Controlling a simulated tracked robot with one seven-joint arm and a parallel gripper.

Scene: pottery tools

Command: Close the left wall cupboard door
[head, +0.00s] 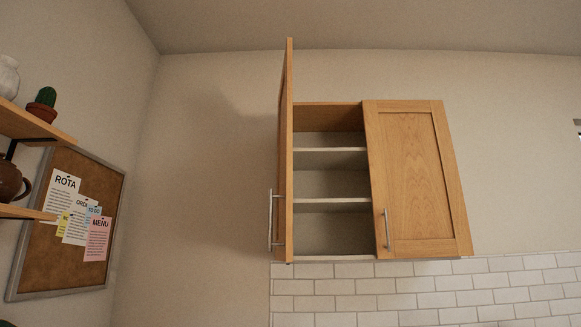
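The wooden wall cupboard (328,103) hangs on the back wall, right of the picture's middle. Its left door (286,150) stands wide open, swung out toward me and seen nearly edge-on. A metal bar handle (271,220) is on the left door's outer face, near its lower end. The left compartment is open to view, with pale shelves (332,200) and nothing visible on them. The right door (418,170) is shut, with its bar handle (387,228) at its lower left. My gripper is not in view.
A cork board (85,245) with pinned papers hangs on the left wall. Wooden shelves (35,123) there hold a potted cactus (42,105), a white vase (8,78) and a brown pot (10,180). White tiles (420,295) lie below the cupboard. The space left of the open door looks clear.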

